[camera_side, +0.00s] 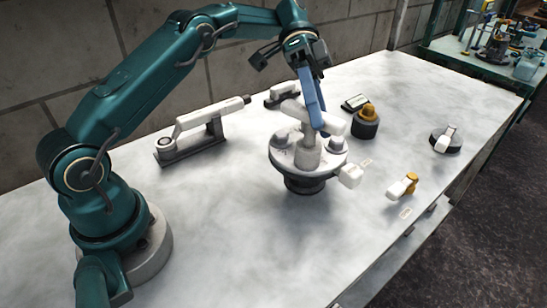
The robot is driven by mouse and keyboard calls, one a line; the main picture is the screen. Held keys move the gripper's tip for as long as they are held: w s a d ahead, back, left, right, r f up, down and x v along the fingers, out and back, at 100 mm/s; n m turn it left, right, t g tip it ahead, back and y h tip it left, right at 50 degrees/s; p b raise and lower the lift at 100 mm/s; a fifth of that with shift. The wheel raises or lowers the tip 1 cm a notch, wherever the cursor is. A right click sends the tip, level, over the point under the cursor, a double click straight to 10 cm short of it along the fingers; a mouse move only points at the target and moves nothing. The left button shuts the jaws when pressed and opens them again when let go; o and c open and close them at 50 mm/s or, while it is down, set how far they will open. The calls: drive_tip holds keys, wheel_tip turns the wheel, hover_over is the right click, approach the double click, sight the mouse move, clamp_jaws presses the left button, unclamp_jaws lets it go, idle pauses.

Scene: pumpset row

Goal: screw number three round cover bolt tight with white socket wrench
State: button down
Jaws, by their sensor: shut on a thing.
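The round cover (334,150) is a pale disc on a dark round base, standing near the middle of the bench. A white T-shaped tool, which looks like the socket wrench (308,155), stands upright over the disc with its crossbar on top. My gripper (318,128) points down from above, its blue fingers shut on the crossbar. The fingers hide part of the crossbar. The wrench's lower end meets the top of the cover. The bolt under it is hidden, and I cannot read any number. A pale bolt-like lump (281,139) shows on the cover's left side.
A white-handled tool on a dark stand (200,125) is at left. A yellow-topped dark cylinder (365,120) stands behind right. A white-and-yellow piece (402,187) and a dark disc with a white part (446,140) lie at right. The front left bench (230,250) is clear.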

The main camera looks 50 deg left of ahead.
drive_tip(key=shift+f, duration=0.35)
drive_tip(key=shift+a+n+t+h, duration=0.15)
drive_tip(key=shift+n+t+h, duration=0.15)
drive_tip(key=shift+n+t, duration=1.4)
drive_tip(key=shift+n, duration=0.1)
drive_tip(key=shift+w+n+t, duration=0.1)
drive_tip(key=shift+n+t, duration=0.4)
drive_tip(key=shift+a+n+t, duration=0.15)
drive_tip(key=shift+n+t, duration=0.95)
drive_tip(key=shift+n, duration=0.1)
